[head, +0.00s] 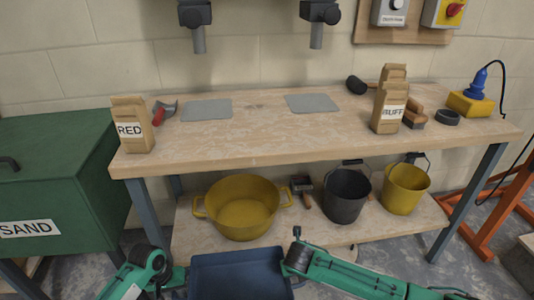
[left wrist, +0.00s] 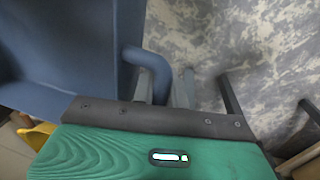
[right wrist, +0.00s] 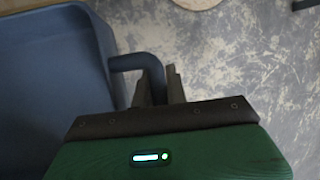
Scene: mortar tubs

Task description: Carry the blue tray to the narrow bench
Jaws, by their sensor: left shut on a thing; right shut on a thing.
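The blue tray (head: 240,275) is at the bottom middle of the head view, in front of the wooden workbench; its near part is cut off. My left gripper (left wrist: 160,88) is shut on a looped blue handle at one side of the tray (left wrist: 70,50). My right gripper (right wrist: 160,88) is shut on the handle at the other side of the tray (right wrist: 50,90). The tray's inside looks empty where it shows. I cannot tell whether the workbench (head: 270,128) is the narrow bench.
On the workbench are a RED bag (head: 131,130), a BUFF bag (head: 390,112), two grey plates and tools. Its lower shelf holds a yellow tub (head: 242,207), a black bucket (head: 346,195) and a yellow bucket (head: 405,188). A green SAND bin (head: 60,185) stands left, an orange frame (head: 505,210) right.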

